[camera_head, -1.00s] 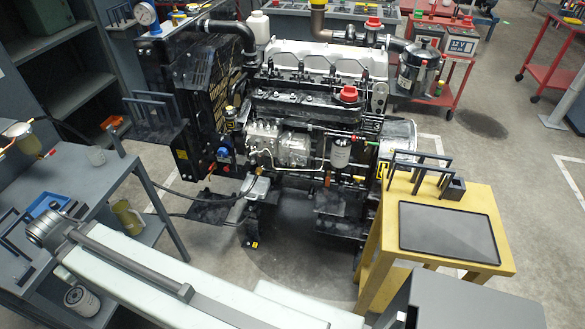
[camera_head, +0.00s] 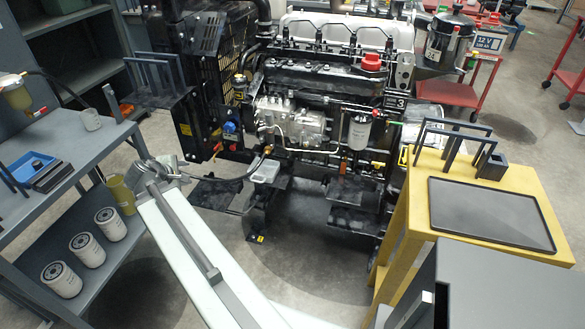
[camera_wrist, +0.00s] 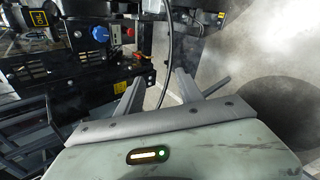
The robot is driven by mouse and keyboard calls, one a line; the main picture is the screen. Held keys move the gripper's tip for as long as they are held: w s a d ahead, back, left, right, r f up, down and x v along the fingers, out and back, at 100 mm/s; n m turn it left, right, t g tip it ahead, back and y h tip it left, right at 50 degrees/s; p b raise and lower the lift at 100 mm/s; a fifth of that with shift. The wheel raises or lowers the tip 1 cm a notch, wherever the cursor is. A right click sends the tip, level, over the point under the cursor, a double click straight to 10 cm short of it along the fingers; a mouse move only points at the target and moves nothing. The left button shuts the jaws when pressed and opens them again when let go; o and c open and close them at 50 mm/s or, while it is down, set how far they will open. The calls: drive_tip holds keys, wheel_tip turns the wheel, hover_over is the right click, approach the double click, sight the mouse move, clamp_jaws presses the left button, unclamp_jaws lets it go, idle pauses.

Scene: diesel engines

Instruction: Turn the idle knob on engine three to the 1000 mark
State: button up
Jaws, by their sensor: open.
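The engine (camera_head: 320,80) carries a label with a 3 (camera_head: 397,103) on its right side. A blue knob (camera_head: 230,127) sits low on its left side, near the radiator. The same blue knob shows in the wrist view (camera_wrist: 99,33), with a small red part (camera_wrist: 130,31) beside it. I cannot tell whether it is the idle knob, and no 1000 mark is readable. My gripper (camera_wrist: 157,84) is open and empty, below and right of the blue knob in the wrist view. A black cable shows between and beyond its fingers.
A yellow table (camera_head: 420,215) with a black tray (camera_head: 490,213) stands at right. A grey shelf bench (camera_head: 60,150) with several white filters stands at left. Open floor lies below the engine.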

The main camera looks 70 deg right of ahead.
drive_tip(key=s+d+f+n+h+b, duration=0.25)
drive_tip(key=s+d+b, duration=0.2)
drive_tip(key=d, duration=0.35)
drive_tip(key=s+d+f+n+h+b, duration=0.25)
drive_tip(key=s+d+b, duration=0.2)
drive_tip(key=d, duration=0.35)
drive_tip(key=n+g+h+b, duration=0.1)
drive_tip(key=n+h+b, duration=0.2)
drive_tip(key=n+b, duration=0.65)
approach(293, 141)
drive_tip(key=d, duration=0.8)
drive_tip(key=shift+w+f+b, duration=0.15)
drive_tip(key=shift+w+b, duration=0.15)
clamp_jaws()
